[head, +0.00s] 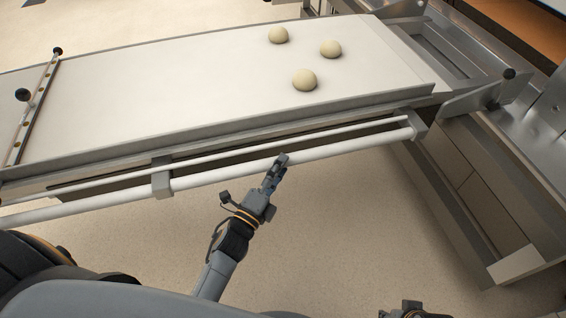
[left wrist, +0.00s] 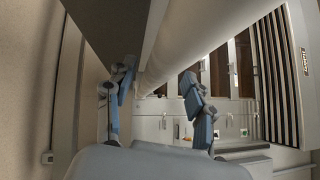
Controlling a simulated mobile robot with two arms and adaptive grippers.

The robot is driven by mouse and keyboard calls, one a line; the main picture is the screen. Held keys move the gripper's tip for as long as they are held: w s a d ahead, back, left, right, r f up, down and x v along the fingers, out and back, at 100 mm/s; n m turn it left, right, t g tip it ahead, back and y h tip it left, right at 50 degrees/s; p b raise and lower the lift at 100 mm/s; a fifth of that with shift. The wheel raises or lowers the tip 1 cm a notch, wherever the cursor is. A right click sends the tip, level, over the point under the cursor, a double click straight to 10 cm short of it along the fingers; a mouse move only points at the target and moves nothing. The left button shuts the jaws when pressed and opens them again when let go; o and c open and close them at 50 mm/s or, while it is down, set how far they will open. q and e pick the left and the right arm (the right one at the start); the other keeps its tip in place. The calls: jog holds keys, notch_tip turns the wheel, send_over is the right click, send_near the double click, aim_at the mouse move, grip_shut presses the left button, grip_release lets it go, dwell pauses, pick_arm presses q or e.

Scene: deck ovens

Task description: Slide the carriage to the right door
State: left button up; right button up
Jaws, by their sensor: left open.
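The carriage (head: 170,88) is a long loader with a pale belt, set at a slant across the head view. A white round bar (head: 345,148) runs along its near side, held by grey brackets. My left gripper (head: 278,165) is at this bar, near its middle. In the left wrist view the bar (left wrist: 185,38) runs down toward the space between the two open fingers (left wrist: 158,75); contact cannot be told. Part of my right arm's end (head: 413,312) shows at the bottom edge, its fingers hidden. I cannot identify the right door.
Three dough balls (head: 304,80) lie on the belt toward its right end. A crossbar with black knobs (head: 36,106) spans the belt at left. Metal oven fronts (head: 545,125) stand at the right, with an orange-lit opening (head: 525,28) above. The floor (head: 330,230) before the bar is clear.

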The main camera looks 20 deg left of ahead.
pick_arm(q)
jog(key=v, duration=1)
jog(key=a+f+n+g+y, duration=0.6)
jog(key=f+n, duration=0.3)
jog(key=n, duration=0.4)
jog(key=s+d+f+n+g+h+p, duration=0.25)
jog(key=s+f+n+g+p, duration=0.45)
jog(key=s+f+g+p, duration=0.75)
pick_arm(e)
jog(key=s+f+g+b, duration=0.1)
jog(key=s+f+b, duration=0.1)
jog(key=s+f, duration=0.65)
pick_arm(q)
jog(key=s+a+f+t+p, duration=0.1)
jog(key=s+p, duration=0.2)
jog(key=s, duration=0.5)
jog(key=s+a+f+t+p, duration=0.1)
jog(key=s+p, duration=0.3)
jog(key=s, duration=0.5)
jog(key=shift+s+f, duration=0.25)
jog(key=shift+f, duration=0.2)
pick_arm(e)
jog(key=s+d+f, duration=0.1)
jog(key=s+f, duration=0.1)
jog(key=s, duration=0.3)
jog(key=s+d+f+g, duration=0.1)
jog(key=s+d, duration=0.1)
jog(key=s, duration=0.4)
jog(key=shift+s+f, duration=0.15)
jog(key=shift+f, duration=0.2)
